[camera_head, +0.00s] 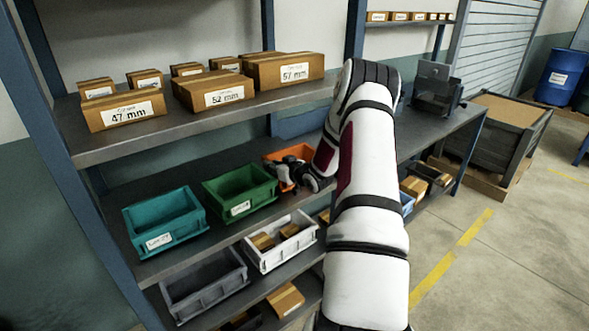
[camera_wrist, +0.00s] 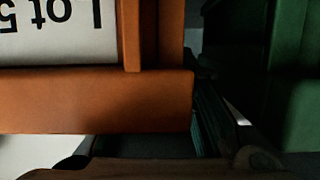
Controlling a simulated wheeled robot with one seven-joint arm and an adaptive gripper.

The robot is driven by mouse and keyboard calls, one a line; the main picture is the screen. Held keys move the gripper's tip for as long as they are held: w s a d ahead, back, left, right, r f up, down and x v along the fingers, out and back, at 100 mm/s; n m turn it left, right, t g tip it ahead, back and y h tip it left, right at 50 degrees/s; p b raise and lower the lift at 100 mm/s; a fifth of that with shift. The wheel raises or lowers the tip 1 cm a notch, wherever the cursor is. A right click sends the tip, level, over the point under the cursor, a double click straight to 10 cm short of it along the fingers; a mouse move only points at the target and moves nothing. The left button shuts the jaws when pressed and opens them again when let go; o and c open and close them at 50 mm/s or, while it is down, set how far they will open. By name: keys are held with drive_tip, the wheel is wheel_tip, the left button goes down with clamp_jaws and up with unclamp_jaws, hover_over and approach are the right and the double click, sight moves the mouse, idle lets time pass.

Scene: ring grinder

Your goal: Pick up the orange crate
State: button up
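The orange crate (camera_head: 288,154) sits on the middle shelf, just right of the green crate (camera_head: 241,189). My arm and gripper cover much of it in the head view. My gripper (camera_head: 287,180) is at the front of the orange crate. In the wrist view the orange crate (camera_wrist: 95,102) fills the left and middle, very close, with a white label reading "Lot 5" upside down. Dark gripper parts show along the bottom edge there. I cannot tell whether the fingers touch the crate or how far apart they are.
A teal crate (camera_head: 164,221) stands left of the green one, which shows dark at the wrist view's right (camera_wrist: 296,85). The upper shelf (camera_head: 190,118) bears cardboard boxes. Below are a white crate (camera_head: 297,252) and a grey crate (camera_head: 206,287).

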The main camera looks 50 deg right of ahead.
clamp_jaws()
